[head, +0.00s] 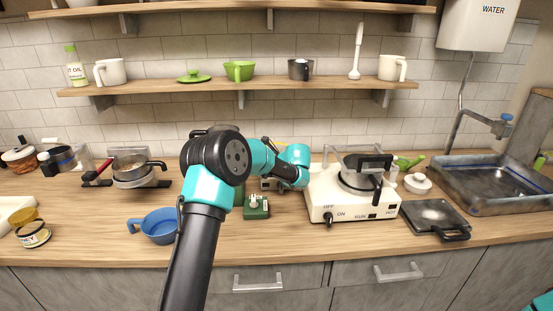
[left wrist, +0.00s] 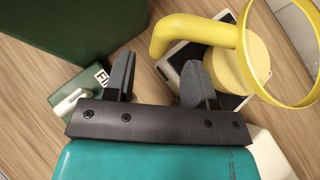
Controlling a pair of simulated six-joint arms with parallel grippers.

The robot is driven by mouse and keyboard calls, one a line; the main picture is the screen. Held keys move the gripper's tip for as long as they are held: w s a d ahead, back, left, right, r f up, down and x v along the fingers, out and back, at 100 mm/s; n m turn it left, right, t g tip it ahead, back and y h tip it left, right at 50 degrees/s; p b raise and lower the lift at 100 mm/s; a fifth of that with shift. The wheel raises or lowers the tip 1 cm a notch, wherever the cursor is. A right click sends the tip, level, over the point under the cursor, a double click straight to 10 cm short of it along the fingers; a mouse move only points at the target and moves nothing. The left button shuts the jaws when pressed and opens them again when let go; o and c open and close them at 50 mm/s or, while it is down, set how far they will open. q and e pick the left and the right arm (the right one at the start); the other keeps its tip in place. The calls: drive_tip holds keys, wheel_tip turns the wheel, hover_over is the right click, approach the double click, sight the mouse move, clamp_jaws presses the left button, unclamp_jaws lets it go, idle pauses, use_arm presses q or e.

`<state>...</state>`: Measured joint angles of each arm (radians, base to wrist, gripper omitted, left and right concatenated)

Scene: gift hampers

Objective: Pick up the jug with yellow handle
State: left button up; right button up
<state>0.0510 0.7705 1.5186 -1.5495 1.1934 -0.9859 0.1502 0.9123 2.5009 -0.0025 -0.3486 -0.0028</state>
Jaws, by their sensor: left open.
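The jug's yellow handle (left wrist: 203,29) shows in the left wrist view, at the upper right, curving from a yellow round body toward a large yellow ring at the right edge. My left gripper (left wrist: 158,76) is open. Its two fingers point toward the handle; the right finger is close to it, and the handle's free end lies ahead of the gap. I cannot tell whether they touch. In the head view my left arm hides most of the jug and gripper. My right gripper is not in view.
A green box (left wrist: 62,28) stands left of the gripper in the wrist view. In the head view, a white stove (head: 340,205) is right of my arm, a green device (head: 256,208) is beside it, and a blue pan (head: 159,226) is on the left. A shelf (head: 240,86) hangs above.

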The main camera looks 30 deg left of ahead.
use_arm(q)
drive_tip(key=shift+a, duration=0.1)
drive_tip(key=shift+x, duration=2.55)
clamp_jaws()
drive_tip(key=shift+r, duration=0.1)
